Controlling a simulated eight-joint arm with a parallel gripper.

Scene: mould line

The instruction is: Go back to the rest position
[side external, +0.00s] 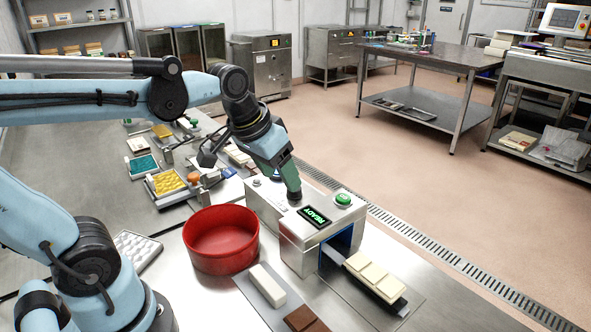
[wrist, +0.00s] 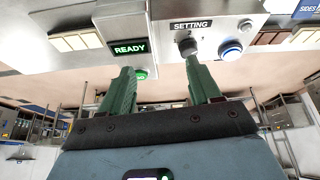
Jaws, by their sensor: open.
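My arm reaches over the bench from the left in the side view. My gripper (side external: 292,192) points down over the top of a pale grey machine (side external: 300,255), beside its dark display reading READY (side external: 314,216). In the wrist view my gripper (wrist: 163,76) has two green fingers spread apart with nothing between them. A dark knob under a SETTING label (wrist: 187,47) shows close to the right finger's tip; I cannot tell whether they touch. A green button (side external: 343,199) is on the machine, and a blue-ringed white button (wrist: 231,49) shows in the wrist view.
A red round bowl (side external: 221,240) stands left of the machine. A white bar (side external: 267,284) and a brown block (side external: 306,319) lie in front. Cream blocks (side external: 375,276) sit at the machine's opening. Trays, including a yellow one (side external: 166,183), crowd the bench behind the bowl.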

